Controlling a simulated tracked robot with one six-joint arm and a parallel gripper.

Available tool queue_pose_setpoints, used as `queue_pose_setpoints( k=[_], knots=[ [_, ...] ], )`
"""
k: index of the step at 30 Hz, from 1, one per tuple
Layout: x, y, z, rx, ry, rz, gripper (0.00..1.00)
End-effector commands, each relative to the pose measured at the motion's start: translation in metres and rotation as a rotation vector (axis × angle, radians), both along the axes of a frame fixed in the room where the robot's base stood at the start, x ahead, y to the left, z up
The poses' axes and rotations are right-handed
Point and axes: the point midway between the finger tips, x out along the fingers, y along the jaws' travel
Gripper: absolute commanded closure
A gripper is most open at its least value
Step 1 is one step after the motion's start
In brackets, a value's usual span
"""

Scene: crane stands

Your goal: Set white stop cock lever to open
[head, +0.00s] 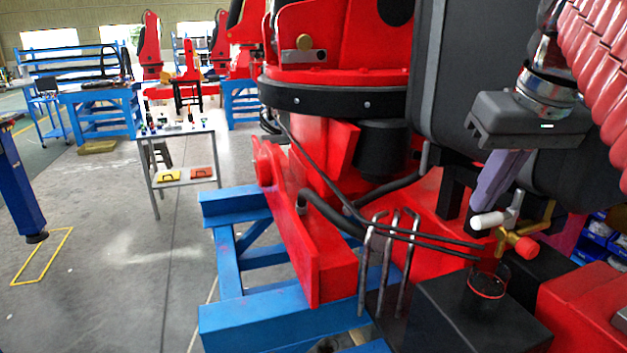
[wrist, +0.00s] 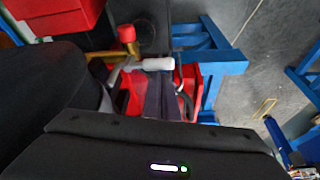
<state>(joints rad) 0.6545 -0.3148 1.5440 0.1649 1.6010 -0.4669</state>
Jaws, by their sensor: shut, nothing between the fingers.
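The white stop cock lever (head: 488,221) sticks out leftward from a metal arm on the brass valve. In the wrist view, the white lever (wrist: 158,64) lies across the picture just beyond my fingertips. The brass valve body (head: 505,239) has a red cap (head: 527,247) on its end, which also shows in the wrist view (wrist: 127,33). My gripper (head: 475,220) points down with its fingers together and empty. Its dark tips are right by the lever's left end; I cannot tell whether they touch it. My gripper (wrist: 162,80) also shows in the wrist view.
Black hoses (head: 420,238) run just left of the valve. Several bent metal rods (head: 382,262) stand further left. A black box (head: 472,315) with a round opening sits below. Red machinery on a blue stand (head: 260,322) fills the middle; open floor lies left.

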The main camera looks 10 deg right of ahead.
Motion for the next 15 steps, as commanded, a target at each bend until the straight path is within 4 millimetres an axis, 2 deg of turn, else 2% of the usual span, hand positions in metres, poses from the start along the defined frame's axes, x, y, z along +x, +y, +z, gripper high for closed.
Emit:
queue_pose_setpoints(
  k=[15],
  knots=[
    [-0.015, -0.001, 0.063, -0.002, -0.003, 0.006, 1.0]
  ],
)
